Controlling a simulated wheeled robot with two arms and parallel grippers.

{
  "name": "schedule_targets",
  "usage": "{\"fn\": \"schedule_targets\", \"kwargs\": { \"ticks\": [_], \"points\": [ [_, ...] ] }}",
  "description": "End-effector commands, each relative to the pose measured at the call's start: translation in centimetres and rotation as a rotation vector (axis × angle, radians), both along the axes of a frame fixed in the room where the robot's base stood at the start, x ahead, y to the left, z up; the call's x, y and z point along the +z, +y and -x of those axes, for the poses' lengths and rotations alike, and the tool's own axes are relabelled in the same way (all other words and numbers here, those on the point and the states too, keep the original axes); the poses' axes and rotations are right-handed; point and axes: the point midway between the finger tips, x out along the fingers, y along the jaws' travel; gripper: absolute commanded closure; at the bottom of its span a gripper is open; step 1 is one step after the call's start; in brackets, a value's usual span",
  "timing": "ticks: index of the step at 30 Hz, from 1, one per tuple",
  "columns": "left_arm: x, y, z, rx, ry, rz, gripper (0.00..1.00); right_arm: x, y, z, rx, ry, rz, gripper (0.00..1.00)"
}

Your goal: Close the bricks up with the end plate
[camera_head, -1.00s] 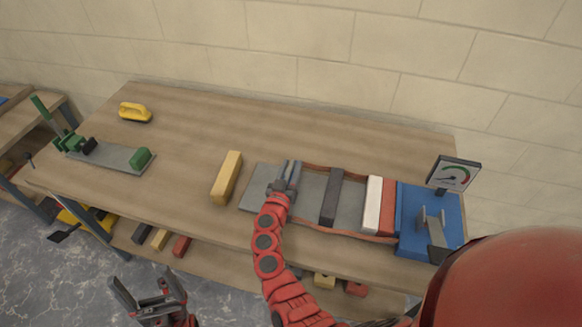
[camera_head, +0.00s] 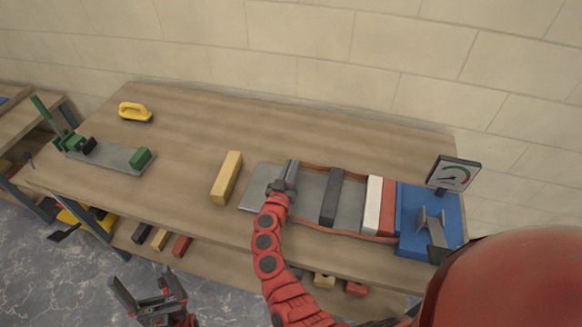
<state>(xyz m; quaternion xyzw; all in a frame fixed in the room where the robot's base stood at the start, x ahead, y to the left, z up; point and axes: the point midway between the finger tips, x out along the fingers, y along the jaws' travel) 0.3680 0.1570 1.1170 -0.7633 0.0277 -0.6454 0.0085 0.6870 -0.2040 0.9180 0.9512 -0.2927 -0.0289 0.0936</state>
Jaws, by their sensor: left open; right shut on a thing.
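My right gripper (camera_head: 290,172) is shut at the left end of a grey bed (camera_head: 262,200), where two brown bands (camera_head: 315,226) end. It seems to hold the end plate, which the fingers largely hide; I cannot make out its outline. To the right, a dark brick (camera_head: 331,198) stands across the bed, with bare bed on both sides of it. Farther right, a white brick (camera_head: 372,205) and a red brick (camera_head: 387,208) stand side by side against a blue block (camera_head: 415,220). My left gripper (camera_head: 148,296) is open and empty, low in front of the table.
A gauge (camera_head: 453,175) stands by the blue block. A yellow brick (camera_head: 227,178) lies left of the bed. A grey board with green parts (camera_head: 112,156) and a yellow-handled tool (camera_head: 135,112) are farther left. The tabletop behind the bed is clear.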

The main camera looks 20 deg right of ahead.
Motion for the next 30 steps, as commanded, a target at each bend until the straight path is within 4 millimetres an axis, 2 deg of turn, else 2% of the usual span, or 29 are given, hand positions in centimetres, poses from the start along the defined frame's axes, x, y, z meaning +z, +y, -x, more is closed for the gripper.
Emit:
{"fn": "schedule_targets", "kwargs": {
  "ticks": [19,22,25,30],
  "points": [
    [0.3,0.0,0.0,0.000,0.000,0.000,0.10,0.1,-0.3,0.1,-0.002,0.001,0.002,1.00],
    [1.5,0.0,0.0,0.000,0.000,0.000,0.10,0.4,-1.5,0.9,-0.003,0.002,0.002,1.00],
    [3.2,0.0,0.0,0.000,0.000,0.000,0.10,0.7,-3.6,2.4,-0.006,0.003,0.004,1.00],
    [4.5,0.0,0.0,0.000,0.000,0.000,0.10,0.3,-6.6,4.4,-0.003,0.003,0.003,1.00]
  ]
}}
